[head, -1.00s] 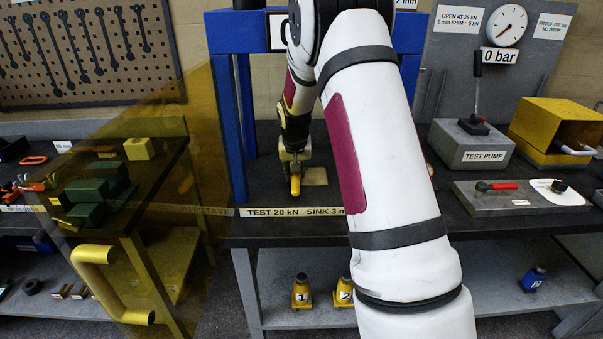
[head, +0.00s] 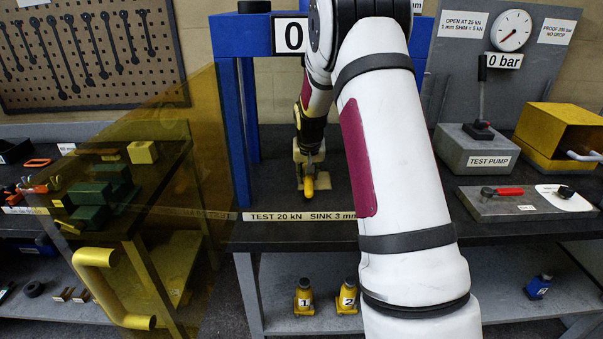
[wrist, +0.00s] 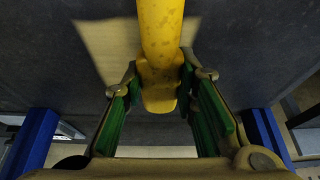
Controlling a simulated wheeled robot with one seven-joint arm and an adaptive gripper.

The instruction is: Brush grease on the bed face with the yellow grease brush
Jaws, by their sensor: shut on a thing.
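The yellow grease brush (head: 309,188) is held in my gripper (head: 309,172), low inside the blue press frame (head: 243,130). In the wrist view my gripper (wrist: 158,88) has its green-padded fingers closed on both sides of the brush (wrist: 160,35), which runs up out of the picture. The bed face shows as a pale square patch (wrist: 108,48) on the dark surface behind the brush. In the head view my gripper and the brush mostly cover that patch. The brush tip is out of the wrist view, and I cannot tell whether it touches the bed.
A transparent amber panel with a yellow handle (head: 95,258) stands left of the press. Green blocks (head: 92,195) lie on the left shelf. The test pump (head: 480,150) is at the right. Two yellow bottle jacks (head: 304,298) stand on the lower shelf.

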